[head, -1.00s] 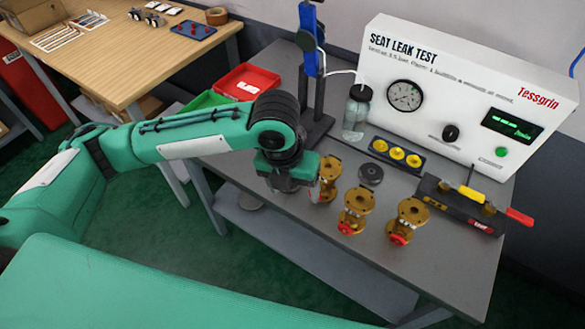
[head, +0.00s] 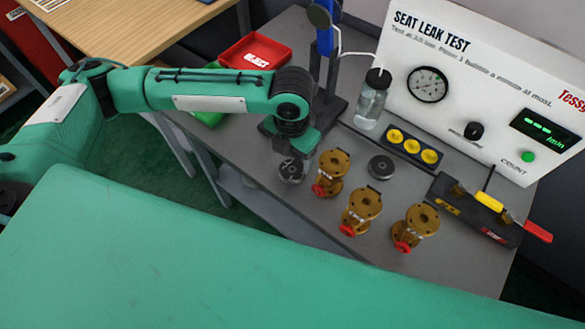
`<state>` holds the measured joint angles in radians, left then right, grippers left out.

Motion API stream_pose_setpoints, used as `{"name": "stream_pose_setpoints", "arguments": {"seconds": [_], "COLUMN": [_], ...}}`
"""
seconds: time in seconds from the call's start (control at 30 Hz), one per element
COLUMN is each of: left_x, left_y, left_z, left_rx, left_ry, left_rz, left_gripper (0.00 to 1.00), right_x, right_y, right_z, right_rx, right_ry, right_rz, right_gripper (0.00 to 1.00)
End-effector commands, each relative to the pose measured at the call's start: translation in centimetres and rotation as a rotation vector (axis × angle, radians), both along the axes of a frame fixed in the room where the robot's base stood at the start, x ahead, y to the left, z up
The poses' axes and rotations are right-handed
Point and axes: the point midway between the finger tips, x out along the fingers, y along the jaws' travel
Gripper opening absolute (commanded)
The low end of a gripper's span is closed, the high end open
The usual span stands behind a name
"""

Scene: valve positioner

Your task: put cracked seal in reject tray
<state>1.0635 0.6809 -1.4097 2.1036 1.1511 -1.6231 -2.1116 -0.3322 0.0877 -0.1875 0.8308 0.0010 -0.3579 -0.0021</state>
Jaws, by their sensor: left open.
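The red tray (head: 283,57) with a white label lies at the back left of the grey bench, behind my left arm. My left gripper (head: 292,171) is open, pointing down over the bench, left of the leftmost brass valve (head: 331,172). A grey round shape shows at its fingertips; I cannot tell whether it is a separate part. Yellow round seals (head: 412,146) sit in a dark blue holder (head: 445,167) in front of the test panel. I see no crack on any, so I cannot pick out the cracked seal. My right gripper is out of view.
Two more brass valves (head: 361,209) (head: 415,228) with red handwheels stand near the front edge. A dark disc (head: 381,167) lies behind them. A green tray (head: 207,118) is mostly hidden by my arm. A bottle (head: 371,100), a stand and a black fixture (head: 470,206) are obstacles.

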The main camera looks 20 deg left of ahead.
Motion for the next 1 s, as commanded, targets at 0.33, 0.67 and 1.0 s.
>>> {"name": "stream_pose_setpoints", "arguments": {"seconds": [0.33, 0.67, 1.0], "left_x": [-0.3, -0.2, -0.2], "left_y": [-0.2, -0.2, -0.2], "left_z": [-4.5, -5.1, -5.1], "left_rx": [0.001, 0.001, -0.001], "left_ry": [0.003, -0.001, -0.002], "left_rz": [0.002, 0.0, 0.001], "left_gripper": [0.71, 0.69, 0.18], "right_x": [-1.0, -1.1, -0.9], "right_y": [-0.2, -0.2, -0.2], "right_z": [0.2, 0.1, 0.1], "right_rx": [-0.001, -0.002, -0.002], "right_ry": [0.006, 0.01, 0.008], "right_rz": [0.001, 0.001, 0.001], "right_gripper": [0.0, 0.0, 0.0]}}
